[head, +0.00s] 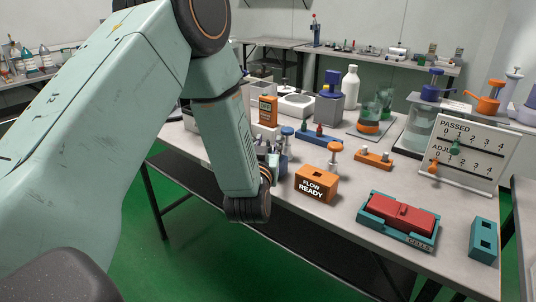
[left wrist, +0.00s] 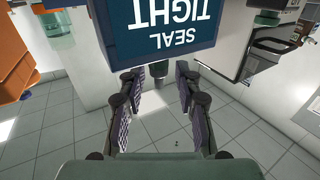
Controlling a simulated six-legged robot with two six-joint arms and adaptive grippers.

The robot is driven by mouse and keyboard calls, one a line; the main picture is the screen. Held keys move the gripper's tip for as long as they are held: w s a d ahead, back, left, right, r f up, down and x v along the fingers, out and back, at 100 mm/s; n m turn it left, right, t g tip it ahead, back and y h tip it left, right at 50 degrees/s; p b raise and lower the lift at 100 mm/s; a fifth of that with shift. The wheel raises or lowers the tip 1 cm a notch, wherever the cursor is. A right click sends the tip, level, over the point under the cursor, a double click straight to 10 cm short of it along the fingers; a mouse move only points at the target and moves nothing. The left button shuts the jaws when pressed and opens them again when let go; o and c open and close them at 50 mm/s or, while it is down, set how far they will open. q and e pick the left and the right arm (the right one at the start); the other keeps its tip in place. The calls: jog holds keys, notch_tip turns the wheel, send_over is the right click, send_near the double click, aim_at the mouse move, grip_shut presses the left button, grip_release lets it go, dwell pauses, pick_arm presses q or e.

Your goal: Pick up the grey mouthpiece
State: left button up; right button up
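My left arm comes in from the left in the head view and covers part of the table; its gripper (head: 274,163) is partly hidden at the wrist. In the left wrist view the gripper (left wrist: 160,86) is open, with its two dark padded fingers apart. A short dark grey cylinder (left wrist: 159,71), which looks like the grey mouthpiece, lies between the fingertips in the picture, with a gap on each side. It shows just below a blue tester (left wrist: 165,30) with upside-down "SEAL TIGHT" lettering. I cannot make out the mouthpiece in the head view. My right gripper is not in view.
An orange "FLOW READY" block (head: 317,185) stands close right of the gripper. A red device sits in a teal tray (head: 369,228) near the front edge. A white scale board (head: 464,158) stands at right.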

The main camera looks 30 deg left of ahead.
pick_arm(q)
jog(key=shift+w, duration=0.3)
jog(key=shift+a+r, duration=0.1)
jog(key=shift+c, duration=0.3)
jog(key=c, duration=0.6)
grip_shut()
